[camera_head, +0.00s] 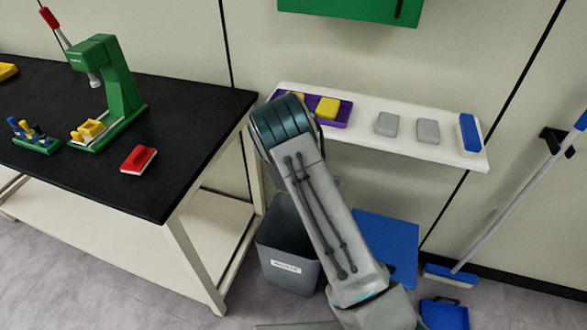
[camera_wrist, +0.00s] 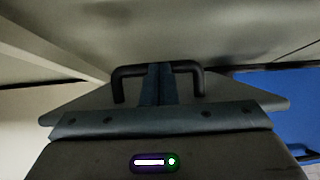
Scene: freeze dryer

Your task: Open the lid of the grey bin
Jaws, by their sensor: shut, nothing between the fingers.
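The grey bin (camera_head: 288,275) with a white label stands on the floor beside the black-topped table in the head view. Its visible top looks dark, like an open inside, but my arm covers its right part. In the wrist view a black U-shaped handle (camera_wrist: 185,67) rises from a grey panel (camera_wrist: 265,97), which looks like the lid. The panel's angle is hard to tell. My gripper (camera_wrist: 159,72) is shut and empty, its fingertips overlapping the middle of the handle. In the head view my fingers are hidden behind my arm.
A blue bin (camera_head: 388,245) is right of the grey one, partly behind my arm. A white shelf (camera_head: 360,135) with sponges and a purple tray (camera_head: 340,117) is above. The table (camera_head: 165,190) stands left; a broom (camera_head: 500,220) leans right.

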